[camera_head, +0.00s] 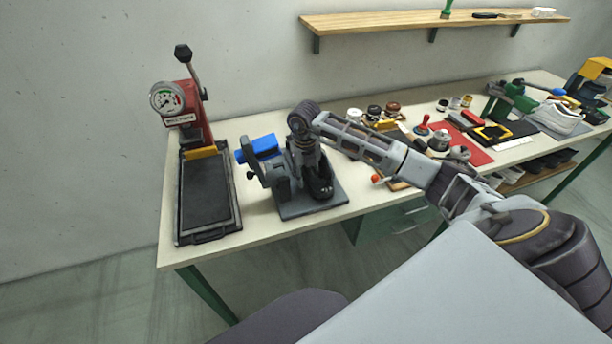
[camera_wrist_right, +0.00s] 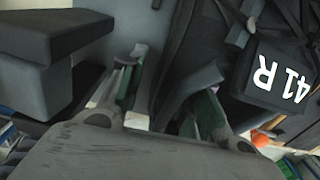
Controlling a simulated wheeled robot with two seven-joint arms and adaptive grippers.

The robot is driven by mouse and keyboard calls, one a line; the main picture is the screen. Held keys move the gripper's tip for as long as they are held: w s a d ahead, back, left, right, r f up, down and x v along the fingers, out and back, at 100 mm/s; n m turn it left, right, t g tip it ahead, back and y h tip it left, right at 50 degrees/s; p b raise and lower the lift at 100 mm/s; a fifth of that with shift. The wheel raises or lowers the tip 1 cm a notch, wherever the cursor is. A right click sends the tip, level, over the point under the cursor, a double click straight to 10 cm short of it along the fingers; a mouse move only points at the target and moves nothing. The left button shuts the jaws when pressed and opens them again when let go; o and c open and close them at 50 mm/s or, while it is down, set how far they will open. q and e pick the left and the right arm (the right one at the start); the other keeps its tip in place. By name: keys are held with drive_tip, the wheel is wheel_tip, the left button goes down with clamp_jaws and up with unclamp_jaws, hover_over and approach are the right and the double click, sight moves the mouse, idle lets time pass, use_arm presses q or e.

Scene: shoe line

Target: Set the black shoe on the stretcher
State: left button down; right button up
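The stretcher appears to be the grey machine (camera_head: 279,182) with a blue block on top, standing on a grey base plate (camera_head: 333,197) at the table's left half. The black shoe (camera_head: 321,189) shows as a dark shape at that machine, partly hidden by my right gripper. My right gripper (camera_head: 307,170) points down at it. In the right wrist view, the two fingers (camera_wrist_right: 165,92) with green pads are apart, with dark material between and beside them. A black block (camera_wrist_right: 275,82) marked "41 R" sits to their right. Whether the fingers press on the shoe is unclear. My left gripper is out of view.
A red press with a gauge (camera_head: 180,105) and black bed (camera_head: 207,195) stands at the left. Jars (camera_head: 374,112), a red mat (camera_head: 470,150) and a light shoe (camera_head: 556,117) lie to the right. A wooden shelf (camera_head: 400,19) hangs on the wall.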

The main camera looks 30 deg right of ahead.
drive_tip(key=shift+a+r, duration=0.15)
drive_tip(key=shift+r, duration=5.85)
